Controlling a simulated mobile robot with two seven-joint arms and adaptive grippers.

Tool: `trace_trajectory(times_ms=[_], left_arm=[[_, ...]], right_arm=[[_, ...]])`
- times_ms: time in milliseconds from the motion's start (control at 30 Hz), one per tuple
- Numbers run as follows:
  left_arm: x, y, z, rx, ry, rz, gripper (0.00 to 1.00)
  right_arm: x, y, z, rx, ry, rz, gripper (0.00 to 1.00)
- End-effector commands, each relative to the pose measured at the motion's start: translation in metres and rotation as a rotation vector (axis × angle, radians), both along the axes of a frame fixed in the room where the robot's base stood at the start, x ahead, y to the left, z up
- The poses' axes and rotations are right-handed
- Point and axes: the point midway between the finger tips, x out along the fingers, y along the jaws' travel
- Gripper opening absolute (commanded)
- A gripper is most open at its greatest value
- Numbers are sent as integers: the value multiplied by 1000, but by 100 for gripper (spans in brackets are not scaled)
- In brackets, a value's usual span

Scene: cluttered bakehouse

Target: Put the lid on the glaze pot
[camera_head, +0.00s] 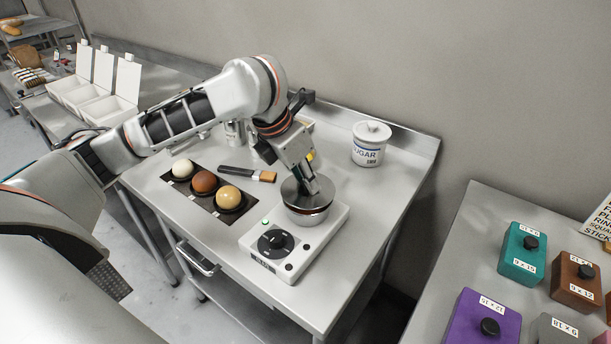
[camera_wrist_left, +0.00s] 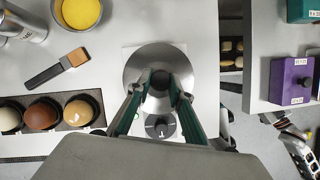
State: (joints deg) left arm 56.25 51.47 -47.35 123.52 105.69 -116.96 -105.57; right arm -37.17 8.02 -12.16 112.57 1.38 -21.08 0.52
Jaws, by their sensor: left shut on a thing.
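The lid (camera_head: 294,190) is a round steel disc with a dark knob; in the left wrist view the lid (camera_wrist_left: 137,68) fills the space between my fingers. My left gripper (camera_head: 312,188) is shut on the lid's knob, pointing down; it also shows in the left wrist view (camera_wrist_left: 160,83). The glaze pot (camera_head: 306,217) is a low steel pot on the white hotplate (camera_head: 328,236), directly under the lid. The lid hides the pot's opening. I cannot tell whether the lid touches the rim.
A dark tray holds three balls, white, brown and tan (camera_head: 229,196). A brush (camera_head: 248,174) lies behind it. A bowl of yellow stuff (camera_wrist_left: 81,12) and a sugar jar (camera_head: 369,146) stand farther back. Coloured boxes (camera_head: 523,252) sit on the right-hand table.

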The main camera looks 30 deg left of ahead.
Motion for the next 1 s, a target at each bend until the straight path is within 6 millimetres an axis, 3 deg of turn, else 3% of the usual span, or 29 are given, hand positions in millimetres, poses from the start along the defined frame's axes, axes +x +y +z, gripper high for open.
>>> trace_trajectory(times_ms=[1000], left_arm=[[0,0,0,1,1,-1,0]], right_arm=[[-2,0,6,-2,7,0,33]])
